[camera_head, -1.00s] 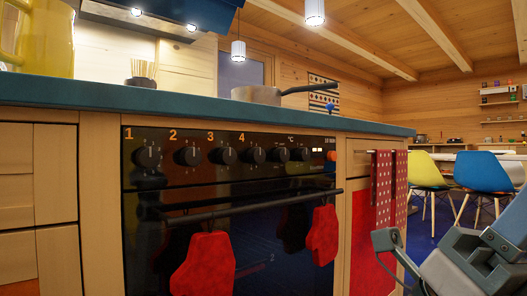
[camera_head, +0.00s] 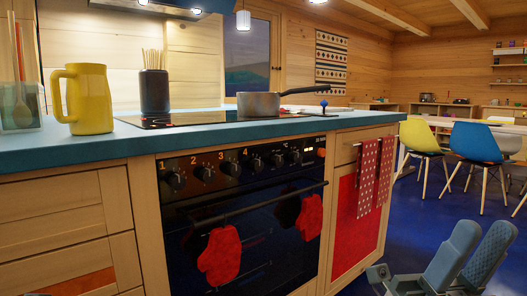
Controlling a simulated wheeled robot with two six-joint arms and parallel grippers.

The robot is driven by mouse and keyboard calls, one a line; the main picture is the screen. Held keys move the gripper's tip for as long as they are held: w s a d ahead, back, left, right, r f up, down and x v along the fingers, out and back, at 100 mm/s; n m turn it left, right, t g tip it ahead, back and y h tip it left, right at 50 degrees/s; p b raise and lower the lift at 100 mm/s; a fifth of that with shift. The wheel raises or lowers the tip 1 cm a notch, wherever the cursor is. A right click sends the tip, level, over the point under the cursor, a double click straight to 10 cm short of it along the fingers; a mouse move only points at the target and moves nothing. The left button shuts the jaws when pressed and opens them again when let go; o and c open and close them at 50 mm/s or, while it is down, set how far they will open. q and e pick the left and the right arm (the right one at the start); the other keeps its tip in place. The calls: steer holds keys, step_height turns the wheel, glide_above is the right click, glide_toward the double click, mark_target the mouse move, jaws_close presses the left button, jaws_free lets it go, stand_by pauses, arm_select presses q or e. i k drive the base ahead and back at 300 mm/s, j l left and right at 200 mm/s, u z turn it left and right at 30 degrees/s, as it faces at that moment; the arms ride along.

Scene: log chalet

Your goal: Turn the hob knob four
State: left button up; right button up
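Hob knob four (camera_head: 256,164) is a black round knob on the oven's black front panel, under the orange number 4. Knob three (camera_head: 232,168), knob two (camera_head: 205,173) and knob one (camera_head: 176,179) are to its left, and more knobs are to its right. My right gripper (camera_head: 484,235) is at the lower right, its two grey fingers apart with nothing between them. It is well away from the knobs, over the blue floor. My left gripper is not in view.
The oven handle (camera_head: 250,204) runs below the knobs with red oven mitts (camera_head: 220,256) hanging from it. A pan (camera_head: 259,104) stands on the hob, its handle pointing right. A yellow jug (camera_head: 85,98) stands on the blue counter (camera_head: 60,148). Chairs (camera_head: 475,142) stand at the right.

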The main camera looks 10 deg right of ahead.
mark_target(256, 166)
steer(key=l+z, duration=0.2)
steer(key=l, duration=0.2)
steer(key=i+l+z, duration=0.2)
steer(key=l, duration=0.2)
steer(key=l+z, duration=0.2)
steer(key=l, duration=0.2)
steer(key=i, duration=0.05)
